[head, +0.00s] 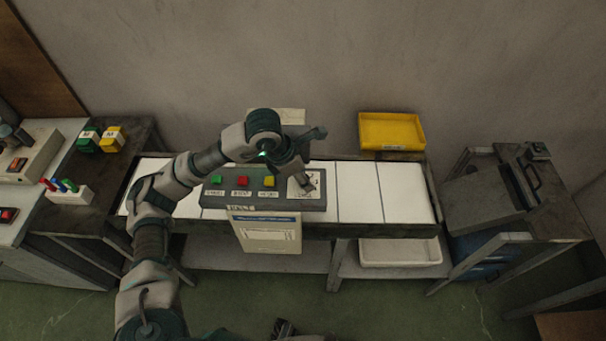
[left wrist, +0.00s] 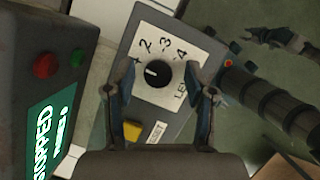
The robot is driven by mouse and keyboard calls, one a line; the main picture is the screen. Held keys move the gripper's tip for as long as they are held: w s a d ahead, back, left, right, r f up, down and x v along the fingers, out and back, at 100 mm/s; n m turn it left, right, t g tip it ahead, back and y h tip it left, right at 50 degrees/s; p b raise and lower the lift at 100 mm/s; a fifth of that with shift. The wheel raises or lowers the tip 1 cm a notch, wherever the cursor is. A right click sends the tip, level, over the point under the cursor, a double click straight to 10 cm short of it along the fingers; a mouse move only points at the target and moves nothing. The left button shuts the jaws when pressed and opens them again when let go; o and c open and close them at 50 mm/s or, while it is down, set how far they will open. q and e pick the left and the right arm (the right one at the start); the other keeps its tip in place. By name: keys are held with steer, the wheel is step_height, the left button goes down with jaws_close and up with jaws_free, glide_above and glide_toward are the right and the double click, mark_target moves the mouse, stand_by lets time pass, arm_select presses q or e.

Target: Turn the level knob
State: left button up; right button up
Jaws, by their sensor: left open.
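The level knob (left wrist: 158,73) is round and black with a white pointer mark, on a white plate numbered around its edge. In the left wrist view its mark is toward the left side of the dial; the exact setting is unclear. My left gripper (left wrist: 162,88) is open, with one finger on each side of the knob. No contact is visible. In the head view the left gripper (head: 300,178) is over the right end of the grey control panel (head: 225,199) and mostly hides the knob. My right gripper (left wrist: 278,38) shows small at the upper right of the left wrist view.
The panel also bears green (head: 216,181), red (head: 242,182) and yellow (head: 268,181) buttons. A green screen (left wrist: 45,135) reads STOPPED. A yellow tray (head: 391,118) stands behind the white conveyor (head: 360,190). A hinged press (head: 492,205) stands at the right.

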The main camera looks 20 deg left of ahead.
arm_select(q)
steer(key=shift+a, duration=0.15)
arm_select(e)
steer(key=shift+a+r, duration=0.1)
arm_select(q)
steer(key=shift+a, duration=0.25)
steer(key=c, duration=0.8)
jaws_close()
steer(key=shift+d, duration=0.1)
arm_select(e)
steer(key=shift+s+a, duration=0.15)
steer(key=shift+s, duration=0.25)
